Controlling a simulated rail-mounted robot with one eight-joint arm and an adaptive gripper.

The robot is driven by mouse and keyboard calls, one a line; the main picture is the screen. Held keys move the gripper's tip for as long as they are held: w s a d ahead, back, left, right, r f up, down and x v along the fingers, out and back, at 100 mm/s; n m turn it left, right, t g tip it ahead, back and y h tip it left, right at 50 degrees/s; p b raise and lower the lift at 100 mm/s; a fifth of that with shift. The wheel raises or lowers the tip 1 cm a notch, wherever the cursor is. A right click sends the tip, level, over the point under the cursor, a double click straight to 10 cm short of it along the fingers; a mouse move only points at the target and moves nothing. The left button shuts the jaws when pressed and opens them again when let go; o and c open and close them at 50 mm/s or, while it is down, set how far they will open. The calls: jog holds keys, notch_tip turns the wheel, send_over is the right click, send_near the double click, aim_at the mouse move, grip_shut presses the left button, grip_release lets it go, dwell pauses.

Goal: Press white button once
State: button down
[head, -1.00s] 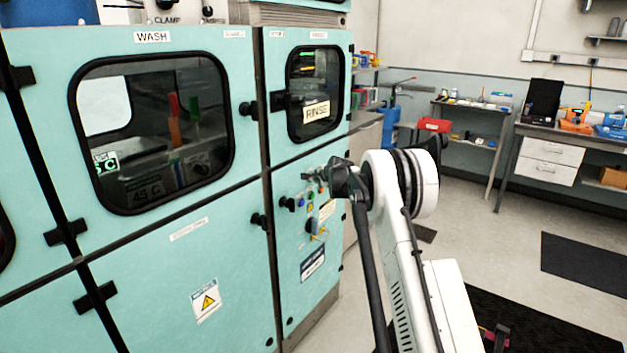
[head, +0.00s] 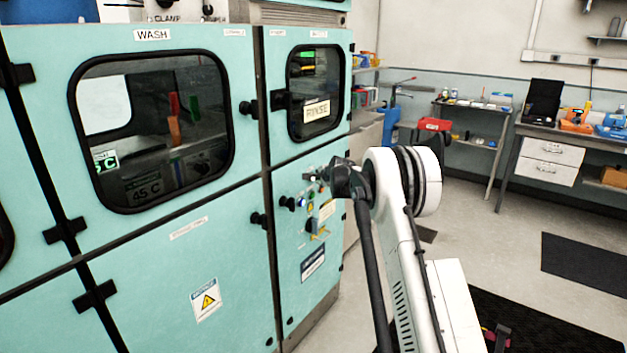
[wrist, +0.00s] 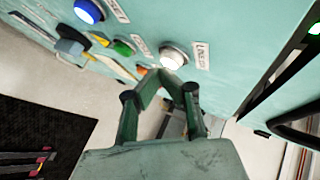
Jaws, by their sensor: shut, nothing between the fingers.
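The white button (wrist: 174,55) sits in a metal ring on the teal panel, beside a white label, in the upper middle of the wrist view. My gripper (wrist: 163,74) is shut and empty. Its fingertips are right at the lower edge of the white button in that view; I cannot tell whether they touch it. In the head view my gripper (head: 314,173) is small, at the upper part of the control panel on the rinse cabinet. The white button cannot be made out there.
Black knobs (head: 287,202) stick out left of the controls. A dark mat (wrist: 40,140) lies on the floor, with open floor around it.

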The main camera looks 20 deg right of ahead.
jog(key=shift+s+d, duration=0.2)
jog(key=shift+s, duration=0.1)
jog(key=s+d, duration=0.1)
jog(key=s+b, duration=0.1)
jog(key=s, duration=0.1)
jog(key=s+d, duration=0.1)
jog(key=shift+s+d, duration=0.15)
jog(key=shift+d, duration=0.15)
dwell(0.3)
dwell(0.6)
